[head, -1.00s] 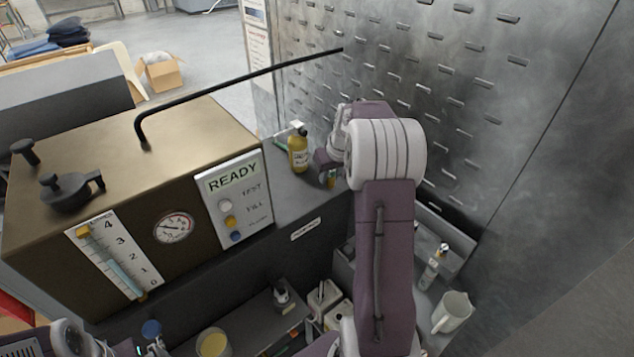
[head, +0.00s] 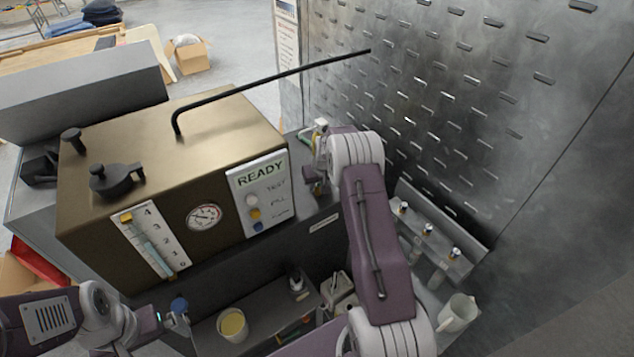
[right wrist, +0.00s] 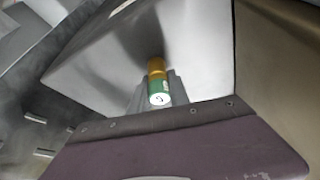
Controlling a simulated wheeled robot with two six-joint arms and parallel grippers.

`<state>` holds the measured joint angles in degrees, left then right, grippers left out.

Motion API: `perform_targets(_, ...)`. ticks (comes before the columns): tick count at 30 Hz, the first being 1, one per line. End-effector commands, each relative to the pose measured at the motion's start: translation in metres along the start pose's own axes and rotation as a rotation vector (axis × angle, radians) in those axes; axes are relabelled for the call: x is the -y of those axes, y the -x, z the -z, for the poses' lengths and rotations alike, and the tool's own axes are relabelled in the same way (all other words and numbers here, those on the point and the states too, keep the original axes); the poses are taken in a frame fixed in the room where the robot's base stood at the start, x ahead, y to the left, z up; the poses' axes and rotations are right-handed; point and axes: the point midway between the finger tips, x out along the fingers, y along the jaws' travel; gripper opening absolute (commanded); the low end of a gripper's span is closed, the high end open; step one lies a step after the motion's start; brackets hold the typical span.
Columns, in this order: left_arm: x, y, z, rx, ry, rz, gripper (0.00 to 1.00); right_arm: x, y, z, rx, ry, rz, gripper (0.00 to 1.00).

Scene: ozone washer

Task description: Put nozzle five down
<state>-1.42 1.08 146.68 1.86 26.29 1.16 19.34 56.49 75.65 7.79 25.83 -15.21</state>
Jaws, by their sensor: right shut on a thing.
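Nozzle five (right wrist: 157,84), a small gold and green cylinder with a white end marked 5, shows in the right wrist view. My right gripper (head: 308,172) is shut on it, over the grey ledge right of the washer's READY panel. The arm and gripper hide most of the nozzle in the head view, and I cannot tell whether it touches the ledge. My left gripper (head: 172,320) is low at the left, beside a blue round cap (head: 179,304); its fingers are too small to read.
The brass washer box (head: 170,150) with a long black rod (head: 270,76) stands at the left. A tray (head: 462,262) with several small fittings, a white jug (head: 457,312) and a yellow-filled cup (head: 233,324) are lower down.

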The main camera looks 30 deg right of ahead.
Motion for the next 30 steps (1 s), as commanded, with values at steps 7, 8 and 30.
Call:
perform_targets(7, 0.000, 0.001, 0.000, 0.000, 0.000, 0.000, 1.00, 0.000, -0.004, -0.001, -0.002, -0.001, -0.001, 0.00)
perform_targets(8, 0.000, 0.001, 0.000, 0.000, 0.000, 0.000, 1.00, 0.000, -0.004, -0.001, -0.002, -0.001, -0.001, 0.00)
perform_targets(30, 0.000, -0.006, -0.001, 0.000, 0.000, 0.000, 1.00, -0.001, 0.017, -0.001, -0.005, 0.000, -0.001, 0.44)
